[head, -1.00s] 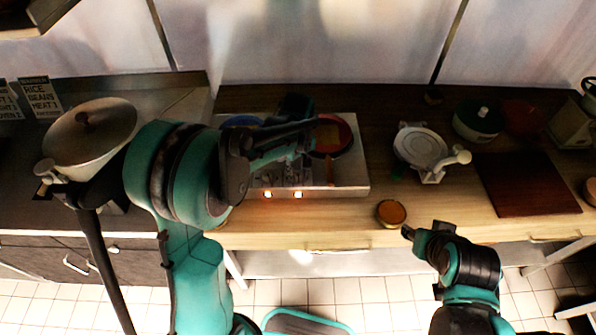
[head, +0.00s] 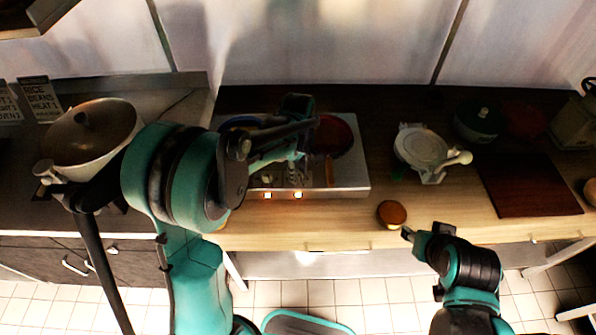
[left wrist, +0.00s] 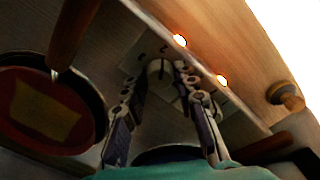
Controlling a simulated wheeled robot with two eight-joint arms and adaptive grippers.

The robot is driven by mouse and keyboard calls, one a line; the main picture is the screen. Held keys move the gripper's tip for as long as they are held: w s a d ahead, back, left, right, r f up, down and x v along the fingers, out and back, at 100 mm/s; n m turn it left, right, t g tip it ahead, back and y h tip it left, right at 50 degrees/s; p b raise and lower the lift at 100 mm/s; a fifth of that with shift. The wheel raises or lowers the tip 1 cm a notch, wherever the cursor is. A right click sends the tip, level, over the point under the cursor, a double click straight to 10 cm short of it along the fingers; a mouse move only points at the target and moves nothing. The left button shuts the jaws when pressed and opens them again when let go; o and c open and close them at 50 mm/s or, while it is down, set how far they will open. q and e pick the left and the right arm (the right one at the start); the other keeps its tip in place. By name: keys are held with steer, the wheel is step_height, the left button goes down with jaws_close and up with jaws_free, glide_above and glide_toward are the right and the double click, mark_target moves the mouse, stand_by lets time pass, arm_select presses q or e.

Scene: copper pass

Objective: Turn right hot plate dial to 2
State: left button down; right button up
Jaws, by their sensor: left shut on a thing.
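The two-burner hot plate (head: 350,182) stands on the counter, with two lit lamps on its front edge. My left gripper (head: 297,174) reaches down over its front panel, above the right lamp. In the left wrist view its fingers (left wrist: 167,70) close at the right dial, the one beside the lamp nearer the pan. The fingers largely hide the dial, and its setting cannot be read. My right gripper (head: 408,233) is in front of the counter, away from the hot plate; its jaw opening is unclear.
A red pan (head: 340,128) with a wooden handle sits on the right burner; a brownish square lies in it in the left wrist view. A large pot (head: 92,132) is left.

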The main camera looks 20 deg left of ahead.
arm_select(q)
steer(key=c, duration=1.2)
jaws_free()
steer(key=shift+r, duration=0.1)
step_height(320, 180, up, 12)
steer(key=shift+f, duration=0.1)
steer(key=s+a+f+m+t+b, duration=0.1)
steer(key=s+f+m+t+b, duration=0.1)
steer(key=s+m, duration=0.2)
steer(key=s+a+f+m+t+b, duration=0.1)
steer(key=s+f+m+t+b, duration=0.1)
steer(key=s+m, duration=0.3)
steer(key=s+f+m+t+b, duration=0.2)
steer(key=s+f+m+t, duration=0.1)
steer(key=s, duration=0.5)
steer(key=shift+s+a+f+m+b, duration=0.15)
steer(key=shift+a+f+m+b, duration=0.25)
steer(key=shift+f+m, duration=0.45)
